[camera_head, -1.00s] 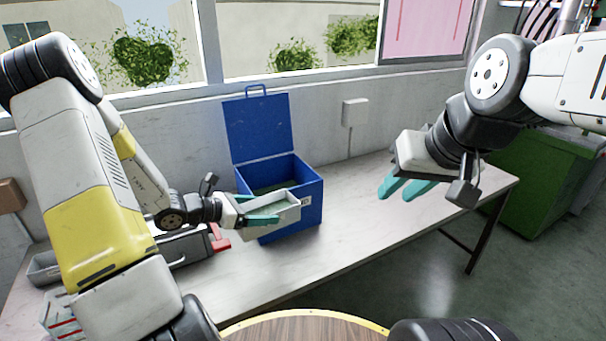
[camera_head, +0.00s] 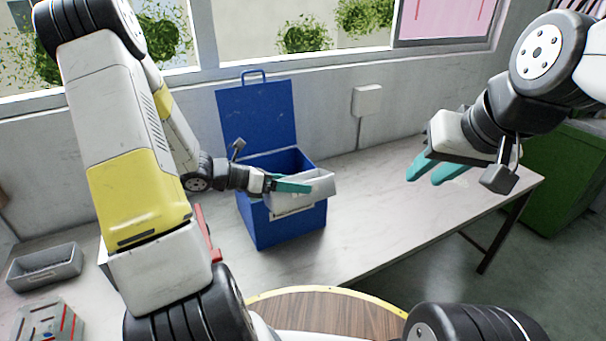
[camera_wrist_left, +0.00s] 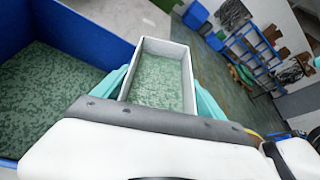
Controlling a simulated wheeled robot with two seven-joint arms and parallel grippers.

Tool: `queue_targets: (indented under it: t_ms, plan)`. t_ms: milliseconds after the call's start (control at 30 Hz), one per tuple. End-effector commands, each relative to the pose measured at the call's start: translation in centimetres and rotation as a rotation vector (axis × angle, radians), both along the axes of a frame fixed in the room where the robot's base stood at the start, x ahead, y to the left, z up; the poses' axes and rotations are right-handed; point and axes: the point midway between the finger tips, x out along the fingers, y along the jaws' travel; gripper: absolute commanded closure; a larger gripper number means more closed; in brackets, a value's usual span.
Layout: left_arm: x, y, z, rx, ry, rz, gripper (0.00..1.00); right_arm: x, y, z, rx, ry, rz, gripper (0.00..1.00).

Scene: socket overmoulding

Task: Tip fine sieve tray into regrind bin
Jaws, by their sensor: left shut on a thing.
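The fine sieve tray is a pale grey rectangular tray (camera_head: 318,186); in the left wrist view its wall (camera_wrist_left: 158,46) encloses green granules. My left gripper (camera_head: 292,187) is shut on the tray, with a teal finger on each side in the left wrist view (camera_wrist_left: 157,95). The tray is at the front right rim of the blue regrind bin (camera_head: 290,228), partly over it, and looks slightly tilted. The bin's lid stands open at the back, and green granules cover its floor in the left wrist view (camera_wrist_left: 62,80). My right gripper (camera_head: 428,178) is open and empty above the bench.
The bench (camera_head: 385,205) is clear right of the bin. An empty-looking grey tray (camera_head: 45,266) and a box with red stripes (camera_head: 48,322) are at the left. A red part (camera_head: 207,232) shows beside my left arm. A green bin (camera_head: 565,185) stands at the right.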

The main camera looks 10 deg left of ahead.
Motion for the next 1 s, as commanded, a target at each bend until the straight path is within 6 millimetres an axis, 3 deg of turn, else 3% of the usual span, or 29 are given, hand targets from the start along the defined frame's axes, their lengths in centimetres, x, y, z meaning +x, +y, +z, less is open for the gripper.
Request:
queue_targets:
  t_ms: [267, 500, 1000]
  plan:
    - [1.3, 0.9, -0.3, -0.190, 0.279, -0.003, 0.78, 0.0, 0.0, 0.0, 0.000, 0.000, 0.000, 0.69]
    - [3.0, 2.0, 0.6, -0.321, 0.473, -0.002, 0.78, 0.0, 0.0, 0.0, 0.000, 0.000, 0.000, 0.69]
    - [6.7, 4.5, 1.4, -0.470, 0.692, 0.000, 0.78, 0.0, 0.0, 0.0, 0.000, 0.000, 0.000, 0.69]
